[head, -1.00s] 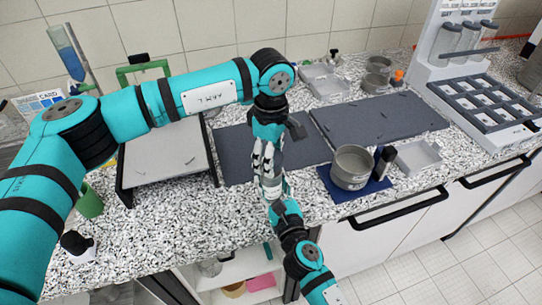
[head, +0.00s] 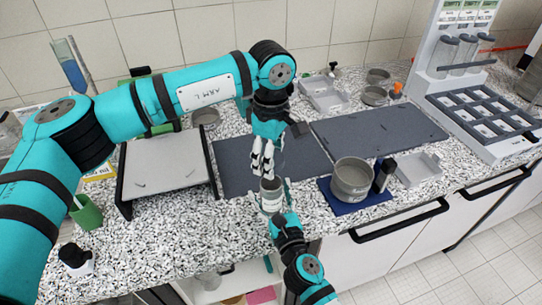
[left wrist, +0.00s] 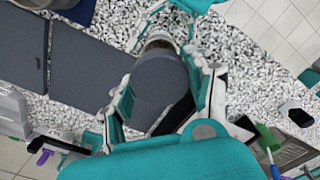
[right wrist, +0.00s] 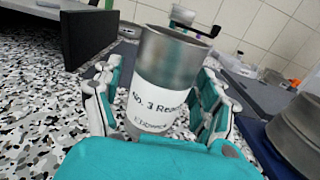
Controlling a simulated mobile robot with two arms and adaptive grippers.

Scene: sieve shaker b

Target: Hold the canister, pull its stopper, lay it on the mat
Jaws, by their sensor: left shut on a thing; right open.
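The canister (head: 270,195) is a pale metal cylinder with a white label, near the counter's front edge. In the right wrist view the canister (right wrist: 160,85) is upright with its top open. My right gripper (head: 272,201) has its fingers on either side of it, open; the canister's base is hidden. My left gripper (head: 262,168) is just above the canister, shut on the stopper. In the left wrist view the stopper (left wrist: 160,85) is a dark grey round piece between the fingers, with the canister's rim behind it. A dark grey mat (head: 236,177) lies behind the canister.
A second grey mat (head: 380,124) lies to the right. A blue mat (head: 337,203) bears a metal sieve pan (head: 352,180) and a dark upright item (head: 384,176), right of the canister. A grey-topped stand (head: 165,165) is at left. The near grey mat has free room.

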